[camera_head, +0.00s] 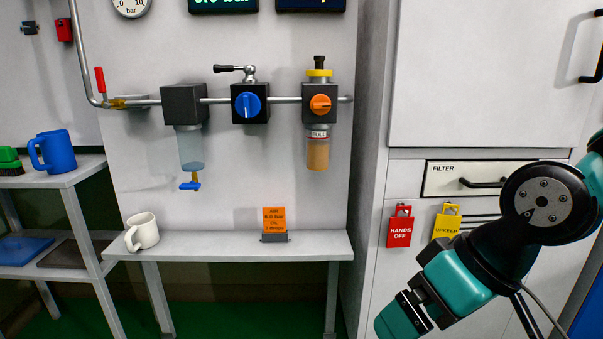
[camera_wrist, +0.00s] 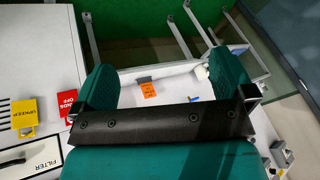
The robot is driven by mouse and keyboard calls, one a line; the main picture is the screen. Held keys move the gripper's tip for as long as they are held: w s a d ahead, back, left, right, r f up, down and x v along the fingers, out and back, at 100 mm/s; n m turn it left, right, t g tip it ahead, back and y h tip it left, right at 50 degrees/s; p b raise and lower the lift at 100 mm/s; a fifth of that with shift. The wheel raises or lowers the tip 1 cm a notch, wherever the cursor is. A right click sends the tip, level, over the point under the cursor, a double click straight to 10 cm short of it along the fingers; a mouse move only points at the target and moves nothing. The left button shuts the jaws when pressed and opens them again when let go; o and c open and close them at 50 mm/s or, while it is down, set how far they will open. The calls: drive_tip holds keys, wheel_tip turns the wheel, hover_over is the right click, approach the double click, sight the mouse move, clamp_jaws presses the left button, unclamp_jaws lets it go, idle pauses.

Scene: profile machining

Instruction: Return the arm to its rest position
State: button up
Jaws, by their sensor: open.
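My gripper (camera_head: 402,312) hangs at the lower right in the head view, in front of the white cabinet, with my teal arm bent above it. In the wrist view my gripper (camera_wrist: 168,85) shows two teal fingers spread wide apart. Nothing is between the fingers; the bench and the orange card lie well beyond them. The fingertips are partly cut off at the bottom of the head view.
A white bench (camera_head: 225,247) carries a white mug (camera_head: 142,231) and an orange card (camera_head: 274,219). Red (camera_head: 400,229) and yellow (camera_head: 447,222) tags hang on the cabinet beside my arm. A FILTER drawer (camera_head: 470,180) is behind it. A blue jug (camera_head: 57,151) stands at far left.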

drive_tip(key=s+d+r+n+g+h, duration=0.1)
drive_tip(key=s+r+g, duration=0.1)
drive_tip(key=s, duration=0.5)
wheel_tip(320, 180, up, 20)
drive_tip(key=p, duration=2)
drive_tip(key=shift+d, duration=0.15)
drive_tip(key=shift+w+f, duration=0.1)
